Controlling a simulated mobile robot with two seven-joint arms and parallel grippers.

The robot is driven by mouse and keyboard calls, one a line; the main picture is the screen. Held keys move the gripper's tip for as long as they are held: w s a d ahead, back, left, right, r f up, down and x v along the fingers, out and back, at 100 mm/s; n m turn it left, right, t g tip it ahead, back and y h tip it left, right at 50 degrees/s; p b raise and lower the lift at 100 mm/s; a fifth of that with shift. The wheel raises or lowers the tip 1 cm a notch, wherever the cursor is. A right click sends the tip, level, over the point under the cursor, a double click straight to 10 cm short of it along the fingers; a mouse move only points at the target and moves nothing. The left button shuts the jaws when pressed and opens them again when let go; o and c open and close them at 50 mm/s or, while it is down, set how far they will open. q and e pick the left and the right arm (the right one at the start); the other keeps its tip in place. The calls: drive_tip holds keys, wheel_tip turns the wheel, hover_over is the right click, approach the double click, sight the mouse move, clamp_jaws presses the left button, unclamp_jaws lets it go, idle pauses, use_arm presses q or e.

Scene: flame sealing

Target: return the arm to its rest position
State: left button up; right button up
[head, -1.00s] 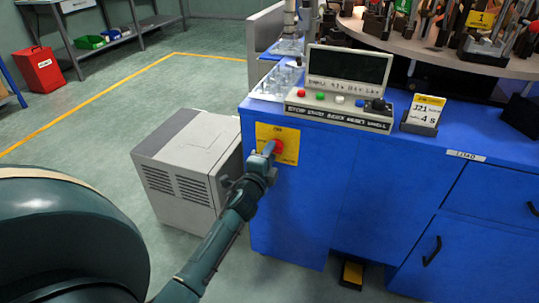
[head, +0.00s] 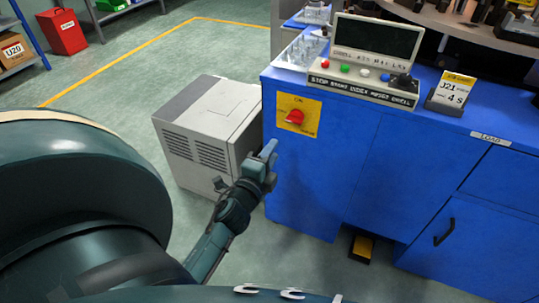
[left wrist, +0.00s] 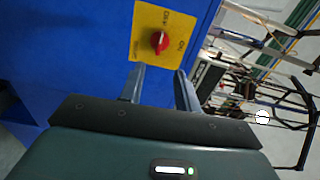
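My left gripper (head: 268,151) is in front of the blue cabinet (head: 345,165), below and left of the red rotary knob (head: 294,117). The knob sits on a yellow plate (head: 311,120) on the cabinet front. In the left wrist view, my left gripper's two fingers (left wrist: 161,85) stand apart with nothing between them. The knob also shows there (left wrist: 158,41), beyond the fingertips and apart from them. My right gripper is in neither view.
A grey box unit (head: 205,130) stands on the floor left of the cabinet, close to my left forearm. A control panel (head: 362,92) and a job card stand (head: 450,92) are on the cabinet top. A pedal (head: 361,247) lies at its foot. Open floor is at left.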

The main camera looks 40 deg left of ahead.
use_arm(q)
drive_tip(key=shift+s, duration=0.35)
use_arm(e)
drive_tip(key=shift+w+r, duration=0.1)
